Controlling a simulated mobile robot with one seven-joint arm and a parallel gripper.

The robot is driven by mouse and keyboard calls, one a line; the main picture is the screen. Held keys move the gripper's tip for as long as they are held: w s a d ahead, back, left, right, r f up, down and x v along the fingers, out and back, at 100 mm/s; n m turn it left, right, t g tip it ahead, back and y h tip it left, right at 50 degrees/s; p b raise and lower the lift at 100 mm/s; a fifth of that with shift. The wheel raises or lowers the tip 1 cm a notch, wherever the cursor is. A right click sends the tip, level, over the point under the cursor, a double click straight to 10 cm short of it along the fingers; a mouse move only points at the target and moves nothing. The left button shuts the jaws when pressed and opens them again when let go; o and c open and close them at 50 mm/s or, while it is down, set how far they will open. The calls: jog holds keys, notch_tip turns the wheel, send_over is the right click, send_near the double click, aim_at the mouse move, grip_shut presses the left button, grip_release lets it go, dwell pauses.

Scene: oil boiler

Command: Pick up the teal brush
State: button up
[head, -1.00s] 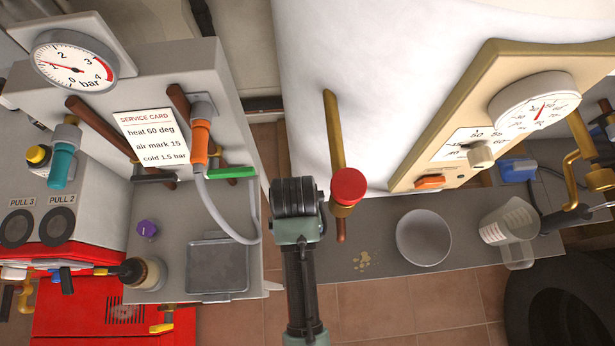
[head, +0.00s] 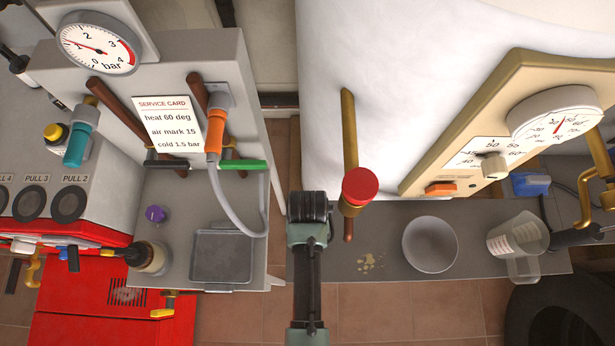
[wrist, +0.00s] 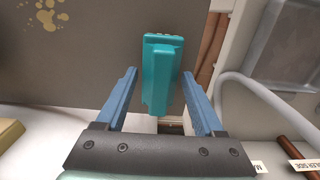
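A teal, blocky object that looks like the teal brush (wrist: 160,75) shows in the wrist view, with a wide end at the top and a narrower ridge along its middle. My gripper (wrist: 160,73) has its two blue fingers apart, one on each side of the teal object. Thin gaps show between it and the fingers, and I cannot tell how far below the fingertips it is.
A red-capped brass lever (head: 360,186) stands close to the right of my wrist. A white bowl (head: 430,245) and a measuring jug (head: 517,240) stand on the right bench. A grey tray (head: 226,257) and a hose (head: 238,210) with an orange fitting lie left.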

grip_shut()
jog(key=shift+r, duration=0.15)
jog(key=shift+s+a+r, duration=0.1)
jog(key=shift+r, duration=0.05)
jog(key=r, duration=0.6)
jog(key=shift+s+a+r, duration=0.2)
jog(key=shift+r, duration=0.1)
jog(key=s+a+b, duration=0.2)
jog(key=s+a, duration=1)
jog(key=s, duration=0.2)
jog(key=w+d+r, duration=0.2)
jog(key=w+d, duration=0.4)
jog(key=w, duration=0.5)
jog(key=w+d+r, duration=0.2)
jog(key=w+d, duration=0.4)
jog(key=w, duration=0.4)
jog(key=shift+w+d, duration=0.3)
jog(key=shift+w, duration=0.05)
